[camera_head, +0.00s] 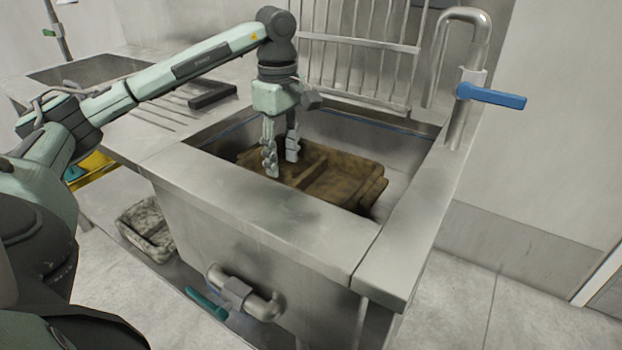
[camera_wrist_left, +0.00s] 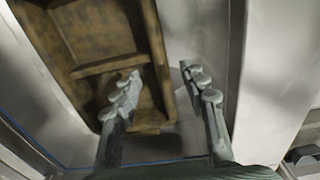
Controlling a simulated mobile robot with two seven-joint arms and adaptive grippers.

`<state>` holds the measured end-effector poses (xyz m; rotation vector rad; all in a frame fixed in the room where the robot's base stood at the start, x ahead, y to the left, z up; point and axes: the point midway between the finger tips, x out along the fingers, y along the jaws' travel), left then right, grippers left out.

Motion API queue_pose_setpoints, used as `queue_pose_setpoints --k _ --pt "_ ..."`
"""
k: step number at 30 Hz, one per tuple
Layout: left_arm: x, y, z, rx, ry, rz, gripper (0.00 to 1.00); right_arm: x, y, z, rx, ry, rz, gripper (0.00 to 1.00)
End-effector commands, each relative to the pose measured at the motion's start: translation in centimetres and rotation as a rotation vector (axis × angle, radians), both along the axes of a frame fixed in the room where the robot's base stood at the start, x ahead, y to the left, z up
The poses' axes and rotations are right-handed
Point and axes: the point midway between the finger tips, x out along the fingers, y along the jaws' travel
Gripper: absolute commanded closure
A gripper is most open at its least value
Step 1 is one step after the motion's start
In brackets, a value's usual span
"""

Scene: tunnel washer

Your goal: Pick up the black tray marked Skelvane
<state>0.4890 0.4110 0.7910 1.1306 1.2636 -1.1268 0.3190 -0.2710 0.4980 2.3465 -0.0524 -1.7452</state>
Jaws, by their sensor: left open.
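A brown, dirty-looking tray (camera_head: 335,180) with a raised divider lies in the sink basin. I see no black tray there and can read no Skelvane marking. My left gripper (camera_head: 281,160) is open and points down into the basin at the tray's left end. In the left wrist view, the tray (camera_wrist_left: 95,35) fills the upper left. My gripper (camera_wrist_left: 160,74) shows there with one finger over the tray and the other over the bare basin beyond its edge. Nothing shows held between the fingers; I cannot tell whether they touch the tray. My right gripper is not in view.
The steel sink rim (camera_head: 265,235) surrounds the basin. A tap with a blue lever (camera_head: 492,96) stands at the right, and a wire rack (camera_head: 350,60) behind. A small dark block (camera_head: 212,95) lies on the drainboard. A grey bin (camera_head: 147,228) sits below left.

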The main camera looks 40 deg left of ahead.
Motion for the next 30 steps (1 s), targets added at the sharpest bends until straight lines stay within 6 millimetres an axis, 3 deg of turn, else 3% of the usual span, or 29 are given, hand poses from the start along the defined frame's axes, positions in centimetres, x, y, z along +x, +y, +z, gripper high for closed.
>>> queue_pose_setpoints --k 12,29,30 --pt "-0.1 -0.1 -5.4 -0.003 0.001 0.002 0.57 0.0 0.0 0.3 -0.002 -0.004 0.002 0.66" --pt "-0.1 -0.1 -5.9 -0.005 -0.002 0.001 0.57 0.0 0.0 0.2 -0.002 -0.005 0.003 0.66" --pt "-0.1 -0.1 -5.9 -0.005 -0.003 0.001 0.61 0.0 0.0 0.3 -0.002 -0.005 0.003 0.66"
